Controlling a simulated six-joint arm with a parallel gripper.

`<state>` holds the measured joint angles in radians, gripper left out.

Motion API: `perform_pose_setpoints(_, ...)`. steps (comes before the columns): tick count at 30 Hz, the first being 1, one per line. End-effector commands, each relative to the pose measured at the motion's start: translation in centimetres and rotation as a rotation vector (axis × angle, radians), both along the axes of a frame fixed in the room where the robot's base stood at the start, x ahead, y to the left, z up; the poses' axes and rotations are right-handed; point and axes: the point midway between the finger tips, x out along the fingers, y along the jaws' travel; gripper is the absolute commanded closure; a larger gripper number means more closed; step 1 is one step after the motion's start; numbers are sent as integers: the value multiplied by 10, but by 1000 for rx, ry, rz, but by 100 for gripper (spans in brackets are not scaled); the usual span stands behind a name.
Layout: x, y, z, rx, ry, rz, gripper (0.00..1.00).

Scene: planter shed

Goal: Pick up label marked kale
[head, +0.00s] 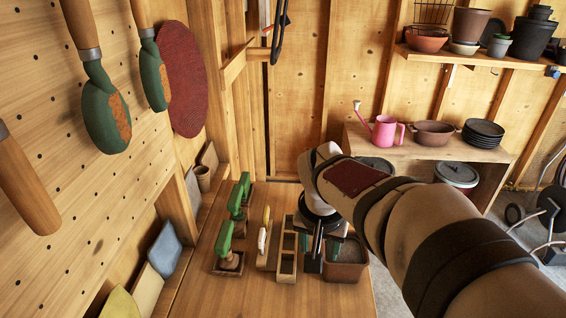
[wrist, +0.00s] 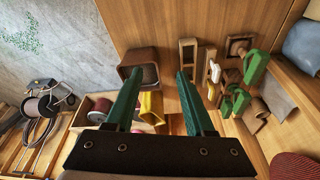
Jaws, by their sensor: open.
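Slim upright labels stand in a narrow wooden holder on the bench: a white one (head: 262,240) in front and a yellowish one (head: 266,215) behind it. In the wrist view a white label (wrist: 215,72) shows right of the jaws. No lettering is readable, so I cannot tell which label is marked kale. My gripper (head: 325,246) is over the bench's right part, near a square brown pot and right of the label holder. In the wrist view my gripper (wrist: 158,72) has its green fingers spread apart, with nothing between them.
A slotted wooden rack (head: 288,262) stands between the label holder and the brown pot (head: 346,270). Green-handled tools (head: 225,240) stand in a row left of the labels. The bench front (head: 260,300) is clear. A pegboard with hanging tools (head: 105,115) rises at the left.

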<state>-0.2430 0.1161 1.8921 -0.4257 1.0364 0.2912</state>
Motion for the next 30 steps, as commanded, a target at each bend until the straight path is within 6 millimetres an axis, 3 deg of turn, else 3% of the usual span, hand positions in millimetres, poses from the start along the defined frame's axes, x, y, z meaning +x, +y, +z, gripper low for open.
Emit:
perform_pose_setpoints(1, 47, 28, -11, -25, -54, 57, 46)
perform_pose_setpoints(3, 102, 67, -26, -46, -145, 127, 46)
perform_pose_setpoints(6, 149, 115, -45, -54, -238, 200, 46)
perform_pose_setpoints(9, 169, 139, -56, -52, -284, 237, 46)
perform_pose_setpoints(11, 176, 144, -64, -52, -292, 243, 46)
perform_pose_setpoints(19, 215, 142, -127, -52, -291, 241, 46)
perform_pose_setpoints(26, 231, 141, -151, -52, -292, 240, 46)
perform_pose_setpoints(30, 243, 138, -177, -53, -290, 240, 46)
